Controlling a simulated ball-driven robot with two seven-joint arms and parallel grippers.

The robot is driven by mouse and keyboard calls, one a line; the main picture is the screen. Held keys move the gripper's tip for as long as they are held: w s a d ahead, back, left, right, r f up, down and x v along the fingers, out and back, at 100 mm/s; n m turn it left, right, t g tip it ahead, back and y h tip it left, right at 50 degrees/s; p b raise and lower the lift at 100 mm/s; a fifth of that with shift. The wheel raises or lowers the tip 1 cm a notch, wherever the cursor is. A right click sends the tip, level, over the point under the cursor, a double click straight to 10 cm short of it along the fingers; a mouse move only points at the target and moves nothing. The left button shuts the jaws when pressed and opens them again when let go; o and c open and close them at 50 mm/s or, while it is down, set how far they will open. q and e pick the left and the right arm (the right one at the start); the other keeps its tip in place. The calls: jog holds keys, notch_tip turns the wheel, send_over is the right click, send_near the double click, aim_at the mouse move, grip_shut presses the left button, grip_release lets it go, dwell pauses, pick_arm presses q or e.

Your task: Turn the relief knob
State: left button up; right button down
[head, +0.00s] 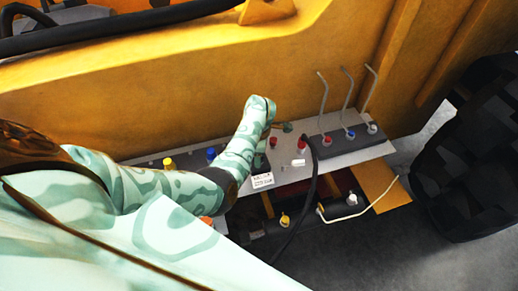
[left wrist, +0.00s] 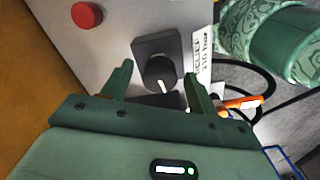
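The relief knob (left wrist: 160,73) is a round black knob with a white pointer mark, set on a square dark block. It sits on a grey panel beside a white label (left wrist: 200,58) that reads RELIEF. My left gripper (left wrist: 158,70) is open, with one green finger on each side of the knob in the left wrist view. I cannot tell whether the fingers touch it. In the head view my patterned left arm reaches over the panel and hides the knob; the white label (head: 262,181) shows beside the arm. My right gripper is not in view.
A red button (left wrist: 87,14) is near the knob. Along the grey panel stand a yellow cap (head: 168,162), a blue cap (head: 211,153), red knobs (head: 301,144) and bent levers (head: 347,88). A black hose (head: 309,190) hangs over the front edge. A yellow wall (head: 190,75) rises behind.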

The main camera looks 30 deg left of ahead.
pick_arm(q)
notch_tip(320, 180, up, 16)
jog(key=p, duration=0.5)
jog(key=shift+r, duration=0.15)
dwell(0.3)
